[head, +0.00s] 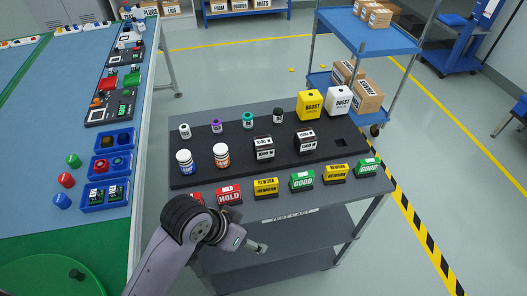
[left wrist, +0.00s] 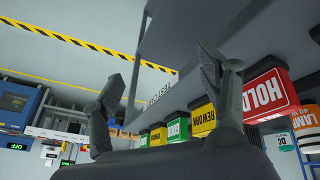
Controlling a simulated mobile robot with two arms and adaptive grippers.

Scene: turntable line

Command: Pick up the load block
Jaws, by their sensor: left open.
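Two black-and-white blocks with dark print stand in the black tray (head: 240,165) on the test cart, a left one (head: 264,148) and a right one (head: 305,140). They look like the load blocks, but their print is too small to read surely. My left gripper (head: 254,246) is in front of the cart's front edge, below the row of signs and apart from the blocks. In the left wrist view its two fingers (left wrist: 160,85) are spread with nothing between them. The blocks are not seen there. My right gripper is in neither view.
HOLD (head: 229,195), REWORK (head: 266,188) and GOOD (head: 302,180) signs line the cart's front edge. Several small bottles, a yellow BOOST box (head: 309,105) and a white one (head: 339,101) share the tray. An empty square slot (head: 340,142) is at its right. A blue-topped table is left.

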